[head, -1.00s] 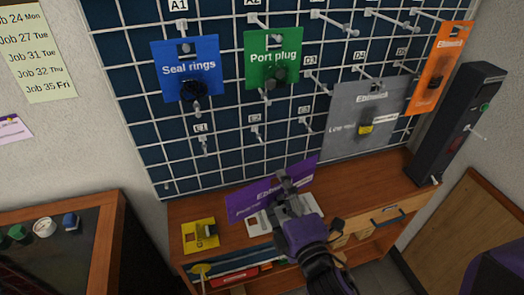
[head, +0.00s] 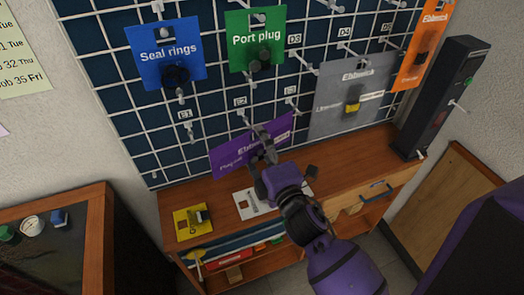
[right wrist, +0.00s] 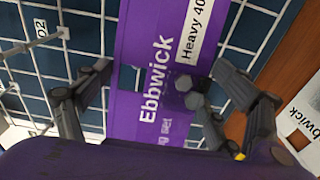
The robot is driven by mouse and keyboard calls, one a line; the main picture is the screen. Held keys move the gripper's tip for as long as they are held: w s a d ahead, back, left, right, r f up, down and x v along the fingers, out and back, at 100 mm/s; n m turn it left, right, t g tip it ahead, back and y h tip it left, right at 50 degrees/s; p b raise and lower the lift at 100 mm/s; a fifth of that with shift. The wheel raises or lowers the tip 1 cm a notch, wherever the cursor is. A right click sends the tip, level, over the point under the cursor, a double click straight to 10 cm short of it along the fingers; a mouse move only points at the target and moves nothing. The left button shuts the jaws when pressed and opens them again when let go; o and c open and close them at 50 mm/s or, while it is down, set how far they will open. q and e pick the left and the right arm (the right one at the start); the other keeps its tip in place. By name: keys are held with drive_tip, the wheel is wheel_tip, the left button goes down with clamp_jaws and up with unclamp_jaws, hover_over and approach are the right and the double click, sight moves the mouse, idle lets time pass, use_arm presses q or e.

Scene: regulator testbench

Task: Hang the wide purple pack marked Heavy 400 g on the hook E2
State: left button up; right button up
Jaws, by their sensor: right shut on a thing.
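The wide purple pack (head: 232,152) is held tilted, its right end higher, in front of the lower part of the wire grid. My right gripper (head: 262,154) is shut on it; its arm hides part of the view below. In the right wrist view the purple pack (right wrist: 152,55) lies between the fingers (right wrist: 165,100), with "Ebbwick" and "Heavy 40" readable. Hook E2 (head: 243,119) sticks out of the grid just above the pack, under its label. My left gripper is not in view.
A blue Seal rings pack (head: 165,55), a green Port plug pack (head: 255,40), a grey pack (head: 345,95) and an orange pack (head: 420,45) hang nearby. A yellow pack (head: 187,224) and a white card (head: 245,204) lie on the wooden bench (head: 170,195). Hook E1 (head: 188,132) is empty.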

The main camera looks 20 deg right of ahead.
drive_tip(key=shift+w, duration=1.05)
drive_tip(key=shift+w+a+f+b, duration=0.1)
drive_tip(key=shift+w+b, duration=0.5)
drive_tip(key=shift+w, duration=0.85)
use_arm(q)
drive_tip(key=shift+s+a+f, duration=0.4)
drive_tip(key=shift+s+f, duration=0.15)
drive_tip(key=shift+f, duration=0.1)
use_arm(e)
drive_tip(key=shift+w+f, duration=0.25)
drive_tip(key=shift+w, duration=0.35)
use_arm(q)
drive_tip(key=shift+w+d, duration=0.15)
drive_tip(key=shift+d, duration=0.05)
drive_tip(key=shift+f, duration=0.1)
